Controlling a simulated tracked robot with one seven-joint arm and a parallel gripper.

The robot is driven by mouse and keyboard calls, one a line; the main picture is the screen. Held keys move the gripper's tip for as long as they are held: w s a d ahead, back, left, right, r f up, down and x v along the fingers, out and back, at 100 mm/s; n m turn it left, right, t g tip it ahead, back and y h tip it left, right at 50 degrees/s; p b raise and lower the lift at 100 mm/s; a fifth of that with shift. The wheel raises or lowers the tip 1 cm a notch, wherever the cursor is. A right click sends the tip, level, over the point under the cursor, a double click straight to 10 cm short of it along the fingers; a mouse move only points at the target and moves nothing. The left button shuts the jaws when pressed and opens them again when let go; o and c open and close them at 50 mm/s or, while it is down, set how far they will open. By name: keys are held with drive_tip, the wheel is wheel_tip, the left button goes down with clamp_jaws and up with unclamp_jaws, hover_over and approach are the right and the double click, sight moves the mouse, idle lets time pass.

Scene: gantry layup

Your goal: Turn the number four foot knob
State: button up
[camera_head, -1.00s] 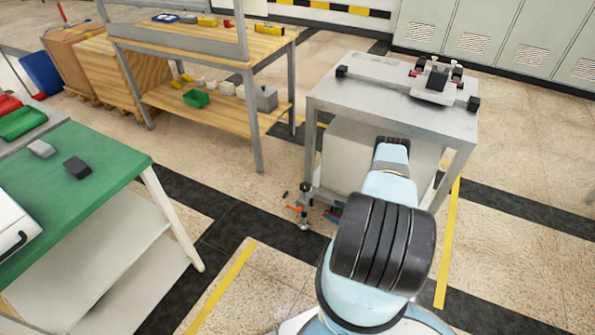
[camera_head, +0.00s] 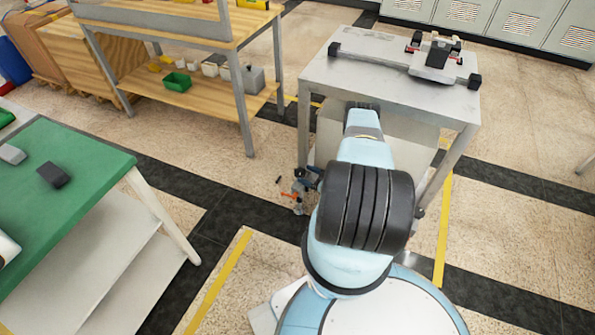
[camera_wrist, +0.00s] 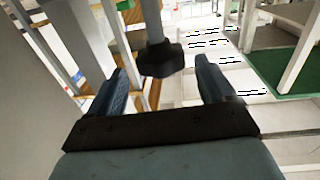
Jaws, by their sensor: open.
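A black lobed foot knob (camera_wrist: 160,58) on a grey post shows in the wrist view, just beyond and between the fingers. My gripper (camera_wrist: 162,76) is open, with a dark blue finger on each side of the knob; I cannot see either finger touching it. In the head view my arm reaches down beside the grey metal table (camera_head: 390,92). No number on the knob is legible.
A fixture rail (camera_head: 405,66) with black ends lies on the metal table. A wooden workbench (camera_head: 190,95) with a green bin (camera_head: 177,82) stands behind left. A green-topped table (camera_head: 85,165) is at the left. Open floor lies between them.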

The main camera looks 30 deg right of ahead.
sight(297, 170)
drive_tip(key=shift+x, duration=2.95)
drive_tip(key=shift+c, duration=0.5)
